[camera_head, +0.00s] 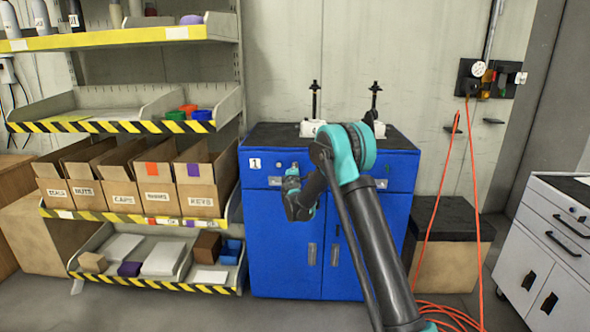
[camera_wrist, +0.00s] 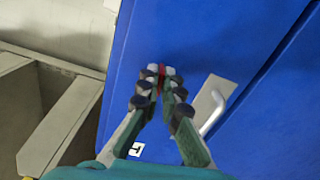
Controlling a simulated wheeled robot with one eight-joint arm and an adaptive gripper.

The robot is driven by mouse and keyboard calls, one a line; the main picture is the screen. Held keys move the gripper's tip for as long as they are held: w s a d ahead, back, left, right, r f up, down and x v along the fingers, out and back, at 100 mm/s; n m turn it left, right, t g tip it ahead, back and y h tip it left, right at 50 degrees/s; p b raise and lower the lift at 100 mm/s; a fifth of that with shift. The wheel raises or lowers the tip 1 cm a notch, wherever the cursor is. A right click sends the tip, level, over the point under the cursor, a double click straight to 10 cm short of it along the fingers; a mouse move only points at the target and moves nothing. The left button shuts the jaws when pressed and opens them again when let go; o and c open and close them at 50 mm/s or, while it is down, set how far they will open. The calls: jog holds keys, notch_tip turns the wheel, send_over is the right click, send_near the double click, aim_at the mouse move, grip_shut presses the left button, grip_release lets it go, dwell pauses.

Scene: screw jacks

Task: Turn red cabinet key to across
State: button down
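The red key (camera_wrist: 162,69) shows in the wrist view as a small red piece between my fingertips, against the blue cabinet (camera_wrist: 235,35). My gripper (camera_wrist: 161,75) has its two fingers drawn together at the tips, on either side of the key, and appears shut on it. The fingers hide most of the key, so its exact angle cannot be told. In the head view my gripper (camera_head: 292,186) is in front of the left part of the blue cabinet (camera_head: 275,240), and the key is not visible there.
Two screw jacks (camera_head: 314,100) stand on the cabinet. A shelf with labelled boxes (camera_head: 130,185) is close on the left. An orange hose (camera_head: 437,200) hangs on the right.

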jog(key=shift+m, duration=0.7)
jog(key=c, duration=1.7)
grip_release()
jog(key=s, duration=1.2)
